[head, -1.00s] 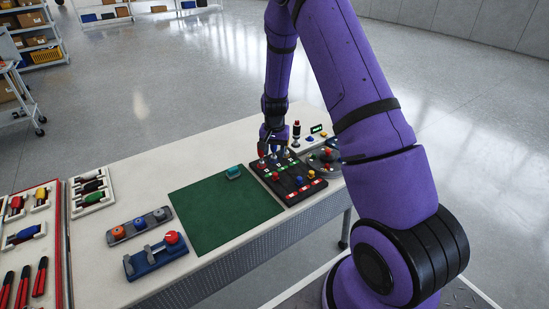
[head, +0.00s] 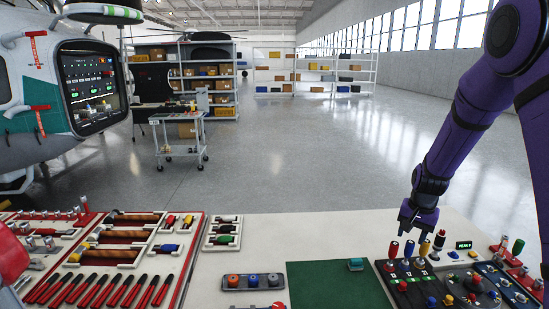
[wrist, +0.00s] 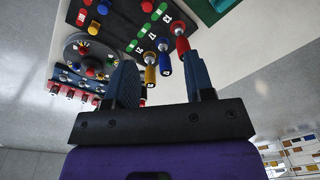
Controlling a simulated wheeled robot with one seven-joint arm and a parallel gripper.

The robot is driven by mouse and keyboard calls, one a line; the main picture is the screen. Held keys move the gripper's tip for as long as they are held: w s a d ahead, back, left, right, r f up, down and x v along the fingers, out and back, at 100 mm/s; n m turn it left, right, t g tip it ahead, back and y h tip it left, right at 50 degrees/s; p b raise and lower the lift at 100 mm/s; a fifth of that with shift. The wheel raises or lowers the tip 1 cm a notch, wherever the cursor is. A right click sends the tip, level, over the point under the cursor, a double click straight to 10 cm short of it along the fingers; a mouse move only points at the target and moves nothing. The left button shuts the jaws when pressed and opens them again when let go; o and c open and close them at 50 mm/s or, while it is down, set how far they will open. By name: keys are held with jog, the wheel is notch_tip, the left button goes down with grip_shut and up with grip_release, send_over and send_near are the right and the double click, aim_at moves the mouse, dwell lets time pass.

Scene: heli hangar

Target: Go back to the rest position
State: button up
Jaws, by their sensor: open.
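My gripper (head: 415,228) is open over the far side of the black switch panel (head: 420,292) at the right of the bench. The wrist view shows its two fingers (wrist: 162,82) apart with nothing held between them. Red, blue and yellow knobbed levers (wrist: 164,58) of the panel show beyond the fingers. In the head view the red lever (head: 393,250) stands left of the fingertips. My purple arm comes down from the upper right.
A green mat (head: 335,287) lies left of the panel, with a small teal block (head: 355,264) on it. Red tool trays (head: 120,245) fill the bench's left. A helicopter (head: 50,100), a cart (head: 180,135) and shelves (head: 320,70) stand behind. The floor between is clear.

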jog(key=s+a+r+n+t, duration=0.1)
jog(key=s+a+r+n, duration=0.15)
jog(key=s+r, duration=0.55)
jog(key=s+a+r+n+t, duration=0.1)
jog(key=s+a+r, duration=0.3)
jog(key=r, duration=0.8)
jog(key=s+a+r+n+t, duration=0.1)
jog(key=s+r+n, duration=0.1)
jog(key=s, duration=0.8)
jog(key=s+a+r+n+t, duration=0.1)
jog(key=s+r, duration=0.4)
jog(key=s, duration=0.5)
jog(key=shift+s+a+r+n, duration=0.3)
jog(key=shift+a+n, duration=0.15)
jog(key=shift+a, duration=0.35)
